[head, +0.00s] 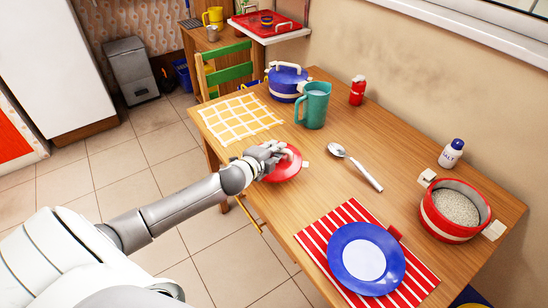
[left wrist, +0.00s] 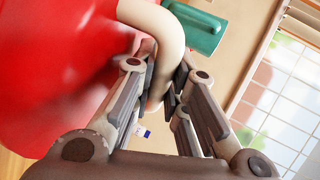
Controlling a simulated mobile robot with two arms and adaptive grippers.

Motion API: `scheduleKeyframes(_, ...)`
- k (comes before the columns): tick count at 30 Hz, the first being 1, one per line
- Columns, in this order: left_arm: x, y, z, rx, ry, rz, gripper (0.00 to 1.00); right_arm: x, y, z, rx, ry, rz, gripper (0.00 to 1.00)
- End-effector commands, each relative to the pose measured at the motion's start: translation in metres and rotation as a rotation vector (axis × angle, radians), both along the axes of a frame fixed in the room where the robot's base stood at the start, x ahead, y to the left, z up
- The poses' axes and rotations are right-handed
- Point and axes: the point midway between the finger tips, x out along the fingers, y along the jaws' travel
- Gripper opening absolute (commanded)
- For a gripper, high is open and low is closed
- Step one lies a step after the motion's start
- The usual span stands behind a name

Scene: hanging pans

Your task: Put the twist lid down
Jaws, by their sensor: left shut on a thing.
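The twist lid (head: 287,169) is red with a cream handle, over the near left part of the wooden table in the head view. My left gripper (head: 268,154) is shut on its handle. In the left wrist view, the lid's red surface (left wrist: 60,65) fills the left side, and the curved cream handle (left wrist: 165,30) runs between the fingers of my left gripper (left wrist: 163,92). Whether the lid touches the table is hard to tell. My right gripper is not in view.
On the table (head: 325,205) are a teal mug (head: 313,106), blue pot (head: 286,82), spoon (head: 356,168), checked cloth (head: 240,118), blue plate (head: 345,277) on a striped mat (head: 318,235), and lidless red pot (head: 433,220) of grains. Bare wood lies between lid and spoon.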

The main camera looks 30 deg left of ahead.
Motion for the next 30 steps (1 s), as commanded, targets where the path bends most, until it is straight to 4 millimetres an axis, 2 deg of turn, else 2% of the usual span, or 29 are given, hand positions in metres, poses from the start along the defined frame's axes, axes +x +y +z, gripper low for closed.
scheduleKeyframes(5,0.004,0.005,-0.008,0.0,-0.001,0.0,0.0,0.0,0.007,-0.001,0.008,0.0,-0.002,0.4)
scheduleKeyframes(12,0.005,0.006,-0.037,-0.002,0.0,0.0,0.0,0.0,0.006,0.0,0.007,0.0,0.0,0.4)
scheduleKeyframes(25,0.005,0.007,-0.044,0.001,-0.001,-0.001,0.0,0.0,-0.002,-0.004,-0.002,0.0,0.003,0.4)
scheduleKeyframes(26,0.005,0.007,-0.043,0.001,0.0,-0.001,0.17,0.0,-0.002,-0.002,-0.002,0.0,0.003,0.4)
scheduleKeyframes(30,0.005,0.006,-0.043,0.001,0.0,-0.001,0.35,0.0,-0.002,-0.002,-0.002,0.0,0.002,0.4)
